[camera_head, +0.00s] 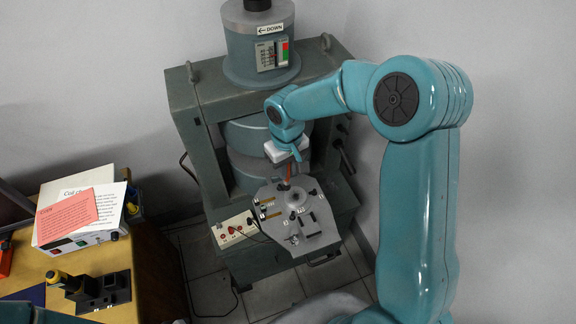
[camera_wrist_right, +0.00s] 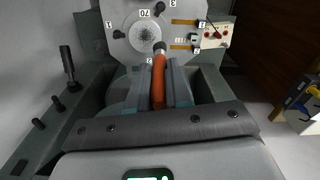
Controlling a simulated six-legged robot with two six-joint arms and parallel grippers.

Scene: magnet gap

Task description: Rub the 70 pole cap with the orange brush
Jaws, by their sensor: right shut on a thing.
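My right gripper (camera_head: 293,158) is shut on the orange brush (camera_head: 289,173), in front of the magnet. In the right wrist view, the orange brush (camera_wrist_right: 158,82) lies between the two fingers of my right gripper (camera_wrist_right: 164,72), its dark tip pointing at the plate. The 70 pole cap (camera_wrist_right: 146,37) is a pale speckled disc on the grey plate, beside the "70" label. It also shows in the head view (camera_head: 297,197). The brush tip overlaps the lower right edge of the cap in the wrist view; I cannot tell whether they touch. My left gripper is out of view.
The grey plate (camera_head: 273,220) carries several small pegs and fittings. The large grey-green magnet (camera_head: 187,125) stands behind it. A white box with red buttons (camera_head: 235,229) sits left of the plate. A wooden table (camera_head: 120,313) with papers, a pink note (camera_head: 67,216) and tools stands at left.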

